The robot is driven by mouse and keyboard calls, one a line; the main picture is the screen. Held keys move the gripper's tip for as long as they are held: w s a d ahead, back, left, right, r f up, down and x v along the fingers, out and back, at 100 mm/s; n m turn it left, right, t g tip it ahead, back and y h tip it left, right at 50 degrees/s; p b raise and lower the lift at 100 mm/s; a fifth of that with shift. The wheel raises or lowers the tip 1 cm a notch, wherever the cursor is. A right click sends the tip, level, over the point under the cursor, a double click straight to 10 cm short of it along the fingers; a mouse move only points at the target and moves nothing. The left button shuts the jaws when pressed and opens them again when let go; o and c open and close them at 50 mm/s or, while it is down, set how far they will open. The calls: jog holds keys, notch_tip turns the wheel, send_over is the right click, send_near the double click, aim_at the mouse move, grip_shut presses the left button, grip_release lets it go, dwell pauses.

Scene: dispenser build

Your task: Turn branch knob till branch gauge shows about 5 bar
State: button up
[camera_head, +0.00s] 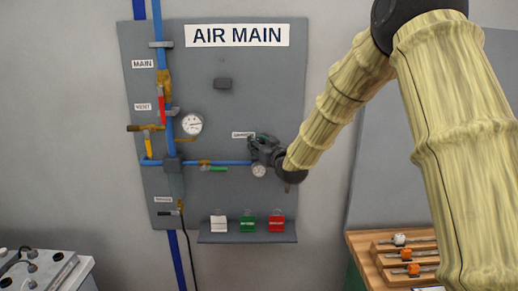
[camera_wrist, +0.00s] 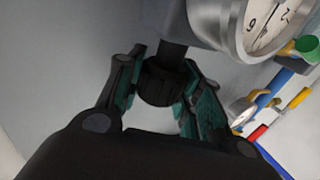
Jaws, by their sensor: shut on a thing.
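The branch knob (camera_wrist: 162,88) is a dark ribbed cylinder in the wrist view, on a black stem below a silver-rimmed gauge. My gripper (camera_wrist: 163,95) has its teal-padded fingers on both sides of the knob and is shut on it. In the head view my gripper (camera_head: 264,150) is at the right end of the blue branch pipe (camera_head: 232,164) and hides the knob. The branch gauge (camera_head: 259,170) is small there. It is partly cut off in the wrist view (camera_wrist: 262,25), where a 6 and a needle show, but I cannot read its value surely.
The grey AIR MAIN panel (camera_head: 265,85) carries a larger main gauge (camera_head: 192,124), a red lever (camera_head: 161,108), a yellow lever (camera_head: 148,146) and a green lever (camera_head: 217,169). White, green and red tags (camera_head: 248,224) sit on the lower ledge. A wooden rack (camera_head: 385,262) stands at right.

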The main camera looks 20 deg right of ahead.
jog(key=shift+r, duration=0.1)
jog(key=o, duration=1)
jog(key=shift+o, duration=0.2)
jog(key=s+d, duration=0.2)
jog(key=s, duration=1)
jog(key=shift+w, duration=0.1)
